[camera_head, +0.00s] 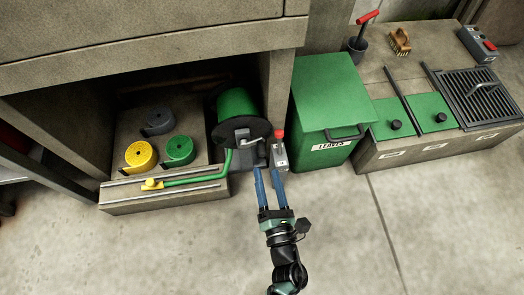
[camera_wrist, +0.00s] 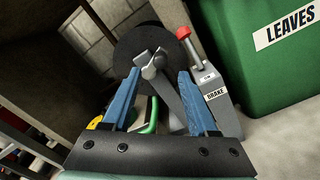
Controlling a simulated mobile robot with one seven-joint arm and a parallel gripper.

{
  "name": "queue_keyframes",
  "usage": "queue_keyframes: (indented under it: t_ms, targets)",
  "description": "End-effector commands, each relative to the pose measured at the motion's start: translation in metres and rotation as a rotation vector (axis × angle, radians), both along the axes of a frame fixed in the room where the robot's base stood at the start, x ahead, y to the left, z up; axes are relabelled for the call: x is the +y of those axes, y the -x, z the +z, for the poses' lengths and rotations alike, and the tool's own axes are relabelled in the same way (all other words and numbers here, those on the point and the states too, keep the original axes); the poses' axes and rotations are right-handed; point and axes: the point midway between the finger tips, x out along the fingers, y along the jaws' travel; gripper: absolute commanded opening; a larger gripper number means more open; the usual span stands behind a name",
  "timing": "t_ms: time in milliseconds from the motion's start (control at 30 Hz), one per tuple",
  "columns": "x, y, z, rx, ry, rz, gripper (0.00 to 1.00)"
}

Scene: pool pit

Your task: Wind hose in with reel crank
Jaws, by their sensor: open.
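The hose reel (camera_head: 236,104) has a green drum and a black flange and stands in the bay under the counter. Its grey crank (camera_wrist: 167,96) shows in the wrist view between and just beyond my fingertips, with a pale knob near them. Green hose (camera_head: 198,179) runs from the reel down and left to a yellow nozzle (camera_head: 152,184) at the ledge. A grey brake box (camera_head: 280,158) with a red-knobbed lever stands right of the reel; it also shows in the wrist view (camera_wrist: 216,96), labelled BRAKE. My gripper (camera_head: 267,170) is open with blue fingers, in front of the reel. Contact with the crank cannot be told.
Yellow, green and grey coils (camera_head: 141,155) lie on the bay floor left of the reel. A green LEAVES bin (camera_head: 330,95) stands close right of the brake. The stone counter (camera_head: 150,45) overhangs the bay. The floor (camera_head: 330,240) in front is clear.

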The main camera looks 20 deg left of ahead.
Motion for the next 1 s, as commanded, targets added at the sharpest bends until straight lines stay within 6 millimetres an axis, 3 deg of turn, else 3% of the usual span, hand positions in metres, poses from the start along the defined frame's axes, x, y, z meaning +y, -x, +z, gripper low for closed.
queue_keyframes:
  t_ms: [200,400,800,1000]
  targets:
    - [0.026,-0.038,-0.003,-0.003,-0.001,0.001,0.59]
    - [0.041,-0.059,-0.002,-0.002,-0.001,0.0,0.59]
    - [0.046,-0.065,0.0,0.001,-0.002,-0.001,0.59]
    - [0.045,-0.065,0.0,0.001,-0.002,-0.001,0.25]
